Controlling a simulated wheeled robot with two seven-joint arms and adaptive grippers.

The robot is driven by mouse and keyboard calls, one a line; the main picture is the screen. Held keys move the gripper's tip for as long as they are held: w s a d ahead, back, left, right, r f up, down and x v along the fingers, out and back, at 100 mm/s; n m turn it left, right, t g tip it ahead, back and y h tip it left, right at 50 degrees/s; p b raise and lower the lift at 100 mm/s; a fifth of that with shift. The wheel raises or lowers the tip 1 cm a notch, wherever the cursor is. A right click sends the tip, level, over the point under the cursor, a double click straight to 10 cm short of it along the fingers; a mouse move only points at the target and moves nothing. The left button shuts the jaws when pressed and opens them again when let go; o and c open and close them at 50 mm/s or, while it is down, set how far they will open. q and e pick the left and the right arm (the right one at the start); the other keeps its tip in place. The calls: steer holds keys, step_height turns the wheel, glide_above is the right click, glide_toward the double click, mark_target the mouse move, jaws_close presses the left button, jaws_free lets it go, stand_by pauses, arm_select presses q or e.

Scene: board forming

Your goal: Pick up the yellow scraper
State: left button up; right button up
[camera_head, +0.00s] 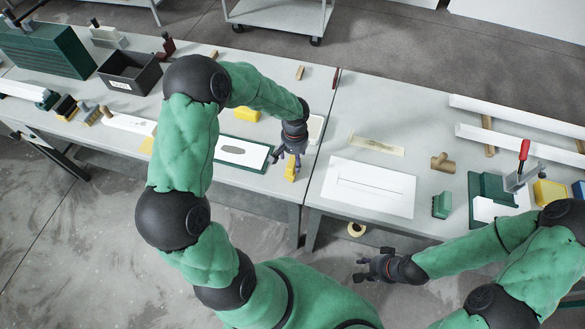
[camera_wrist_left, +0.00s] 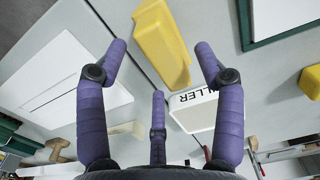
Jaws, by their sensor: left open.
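The yellow scraper (camera_head: 290,170) lies on the left table near its front edge, close to the seam between the tables. In the left wrist view the scraper (camera_wrist_left: 162,42) shows as a long yellow block beyond and between the fingertips. My left gripper (camera_head: 287,156) is open and empty just above it, partly covering it in the head view; in the wrist view the left gripper (camera_wrist_left: 160,62) shows its purple fingers apart, with no clear contact. My right gripper (camera_head: 362,269) is open and empty in front of the right table.
A green-framed board (camera_head: 262,167) lies left of the scraper. A white tray marked FILLER (camera_wrist_left: 195,112) lies behind it. Another yellow block (camera_head: 246,114) sits further back. A white board (camera_head: 368,187) lies across the seam on the right table. Clear tabletop surrounds the brown roller-like piece (camera_head: 442,163).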

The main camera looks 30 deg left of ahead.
arm_select(q)
step_height(320, 180, down, 3)
jaws_close()
stand_by(0.3)
steer(key=shift+r, duration=0.1)
steer(key=shift+w+r, duration=0.1)
steer(key=shift+r, duration=0.35)
step_height(320, 180, up, 2)
steer(key=shift+r, duration=0.1)
steer(key=s+d+r, duration=0.7)
steer(key=d+r, duration=0.2)
steer(key=d, duration=0.3)
steer(key=shift+s+r, duration=0.2)
steer(key=shift+r, duration=0.2)
